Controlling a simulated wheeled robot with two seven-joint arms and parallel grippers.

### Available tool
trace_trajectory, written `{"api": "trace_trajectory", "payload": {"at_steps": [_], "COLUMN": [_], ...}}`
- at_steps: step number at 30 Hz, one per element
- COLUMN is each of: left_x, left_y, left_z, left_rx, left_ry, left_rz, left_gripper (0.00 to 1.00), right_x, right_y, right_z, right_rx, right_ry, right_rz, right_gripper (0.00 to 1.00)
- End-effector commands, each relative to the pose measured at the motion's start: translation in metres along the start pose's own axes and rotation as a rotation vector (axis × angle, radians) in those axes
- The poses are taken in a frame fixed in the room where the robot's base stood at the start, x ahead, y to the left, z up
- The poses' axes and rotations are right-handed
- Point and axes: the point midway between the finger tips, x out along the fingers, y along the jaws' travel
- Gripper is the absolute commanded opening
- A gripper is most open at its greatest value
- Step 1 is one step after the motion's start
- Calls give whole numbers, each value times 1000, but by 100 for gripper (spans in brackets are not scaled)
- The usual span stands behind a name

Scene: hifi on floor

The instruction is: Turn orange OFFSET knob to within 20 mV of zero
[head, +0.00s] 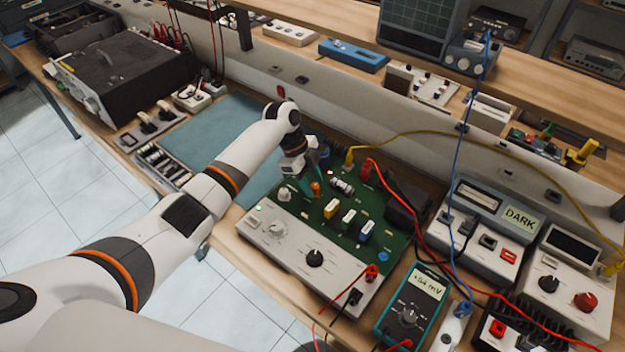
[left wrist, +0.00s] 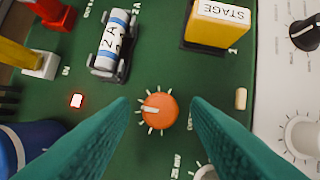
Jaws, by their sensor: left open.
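The orange OFFSET knob (head: 316,188) stands on the green circuit board (head: 290,208). In the left wrist view the knob (left wrist: 160,111) has a pale pointer mark toward the left and a ring of white ticks. My left gripper (head: 307,176) is over the board at the knob. Its two teal fingers are open, one on each side of the knob, with gaps visible; I cannot tell their exact height. The teal multimeter (head: 411,304) at the board's right shows what looks like +54 mV. My right gripper is not in view.
Near the knob are a blue-white fuse (left wrist: 113,40), a yellow STAGE block (left wrist: 217,22), a blue cylinder (left wrist: 30,145) and a lit red lamp (left wrist: 76,100). A grey front panel (head: 300,262) edges the board. Red, yellow and blue cables cross the right side.

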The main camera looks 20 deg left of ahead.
Motion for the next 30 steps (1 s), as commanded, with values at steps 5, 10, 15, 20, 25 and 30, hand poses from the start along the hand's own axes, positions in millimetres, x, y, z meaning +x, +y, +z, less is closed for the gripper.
{"api": "trace_trajectory", "payload": {"at_steps": [5, 10, 15, 20, 25, 30], "left_x": [6, 6, 6, 5, 4, 3], "left_y": [0, 0, 0, 0, 0, -1], "left_z": [0, 0, 0, 0, 0, 1], "left_rx": [0, 0, 0, 0, -13, -64], "left_ry": [1, 0, 0, 0, 0, -1], "left_rz": [1, 1, 0, 1, 5, 26], "left_gripper": [43, 43, 19, 0, 0, 0], "right_x": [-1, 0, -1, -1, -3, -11], "right_y": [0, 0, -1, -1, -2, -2], "right_z": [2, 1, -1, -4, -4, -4], "right_rx": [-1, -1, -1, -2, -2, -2], "right_ry": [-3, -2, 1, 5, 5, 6], "right_rz": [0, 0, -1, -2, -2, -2], "right_gripper": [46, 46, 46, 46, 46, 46]}}
